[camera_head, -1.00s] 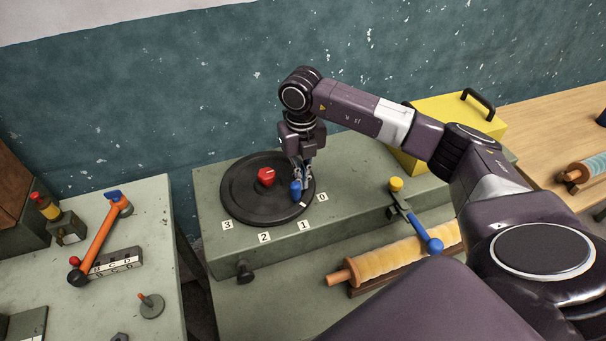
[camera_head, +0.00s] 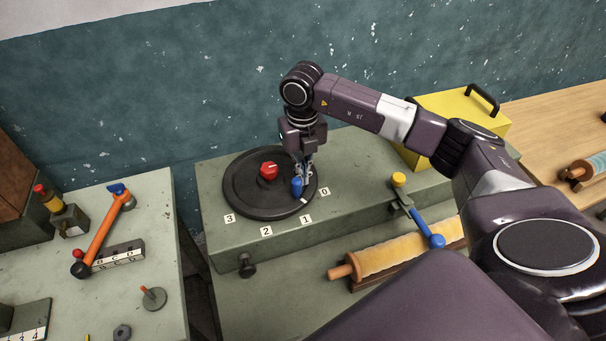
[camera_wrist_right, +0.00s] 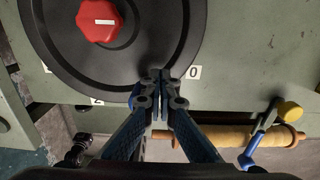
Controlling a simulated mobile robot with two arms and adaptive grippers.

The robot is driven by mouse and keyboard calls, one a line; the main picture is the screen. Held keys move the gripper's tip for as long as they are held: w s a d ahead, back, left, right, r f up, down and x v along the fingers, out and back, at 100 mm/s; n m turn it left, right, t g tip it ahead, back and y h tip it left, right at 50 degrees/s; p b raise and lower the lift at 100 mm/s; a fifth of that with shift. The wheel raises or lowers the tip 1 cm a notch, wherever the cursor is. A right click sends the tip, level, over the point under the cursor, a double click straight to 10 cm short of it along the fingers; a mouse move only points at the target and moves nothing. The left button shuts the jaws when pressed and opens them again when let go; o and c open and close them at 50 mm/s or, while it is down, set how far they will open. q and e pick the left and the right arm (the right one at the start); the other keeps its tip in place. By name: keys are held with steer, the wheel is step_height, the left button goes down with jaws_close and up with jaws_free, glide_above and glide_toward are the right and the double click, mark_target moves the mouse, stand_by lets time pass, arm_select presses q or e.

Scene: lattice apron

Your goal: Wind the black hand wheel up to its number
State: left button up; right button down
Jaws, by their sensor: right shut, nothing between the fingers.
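The black hand wheel (camera_head: 240,198) lies flat on the grey-green bench, with a red knob (camera_head: 269,171) at its centre and a blue handle (camera_head: 297,187) near its rim. A white mark on the rim beside the handle sits between the 0 plate (camera_head: 324,191) and the 1 plate (camera_head: 308,219). My right gripper (camera_head: 306,169) is shut and empty, fingers pointing down right beside the blue handle. In the right wrist view the shut fingertips (camera_wrist_right: 160,74) are over the wheel's edge near the 0 plate (camera_wrist_right: 193,72), and the fingers hide most of the handle.
Plates 2 (camera_head: 266,232) and 3 (camera_head: 229,218) follow along the wheel's front left. A yellow box (camera_head: 455,112) stands behind my right arm. A blue lever with a yellow knob (camera_head: 398,180) and a yellow roller (camera_head: 390,256) are to the right. The left table holds an orange lever (camera_head: 101,222).

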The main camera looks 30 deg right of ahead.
steer(key=shift+s+a, duration=0.15)
steer(key=shift+a, duration=0.7)
stand_by(1.2)
steer(key=shift+d, duration=0.1)
steer(key=shift+d+b, duration=0.45)
steer(key=shift+d, duration=1)
steer(key=shift+r, duration=0.1)
step_height(320, 180, up, 8)
steer(key=p, duration=0.5)
stand_by(0.4)
